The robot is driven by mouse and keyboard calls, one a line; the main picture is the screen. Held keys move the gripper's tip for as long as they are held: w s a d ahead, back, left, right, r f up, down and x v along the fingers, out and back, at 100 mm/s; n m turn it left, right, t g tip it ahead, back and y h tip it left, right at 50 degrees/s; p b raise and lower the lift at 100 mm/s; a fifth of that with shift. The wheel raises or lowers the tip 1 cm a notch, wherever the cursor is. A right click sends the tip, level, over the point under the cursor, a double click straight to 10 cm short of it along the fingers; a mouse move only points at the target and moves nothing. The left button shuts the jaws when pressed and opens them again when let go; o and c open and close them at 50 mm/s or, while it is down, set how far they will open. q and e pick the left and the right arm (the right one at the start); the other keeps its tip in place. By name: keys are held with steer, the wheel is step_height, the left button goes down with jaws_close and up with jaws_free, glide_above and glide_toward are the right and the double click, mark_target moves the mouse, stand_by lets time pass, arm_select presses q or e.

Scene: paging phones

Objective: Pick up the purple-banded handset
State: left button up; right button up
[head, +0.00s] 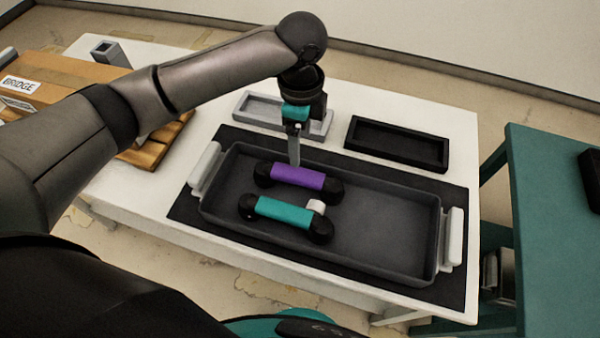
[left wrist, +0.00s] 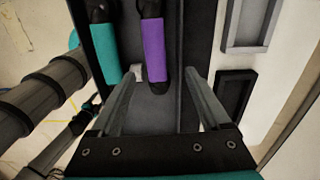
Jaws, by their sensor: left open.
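The purple-banded handset (head: 298,177) lies in a dark grey tray (head: 385,215) with light handles. Its black ends show on both sides of the purple band. It also shows in the left wrist view (left wrist: 153,45), ahead of the fingers. A teal-banded handset (head: 284,213) lies beside it, nearer to me, and also shows in the left wrist view (left wrist: 104,52). My left gripper (head: 294,160) points down at the far side of the purple band.
A small white object (head: 316,206) lies by the teal-banded handset. A light grey tray (head: 262,108) and a black tray (head: 397,145) stand behind on the white table. The large tray's right half is empty.

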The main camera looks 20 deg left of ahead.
mark_target(298, 173)
arm_select(q)
step_height(298, 173, down, 7)
steer(key=shift+s+r+b, duration=0.1)
steer(key=shift+r+b, duration=0.1)
steer(key=shift+b, duration=0.35)
steer(key=shift+f, duration=0.45)
steer(key=f, duration=0.1)
steer(key=f+b, duration=0.1)
steer(key=f, duration=0.3)
steer(key=shift+s+a, duration=0.15)
steer(key=shift+s, duration=0.2)
steer(key=shift+r, duration=0.1)
arm_select(e)
step_height(298, 173, down, 3)
steer(key=shift+r, duration=0.15)
arm_select(q)
steer(key=shift+c, duration=0.2)
jaws_close()
arm_select(e)
steer(key=shift+s, duration=0.2)
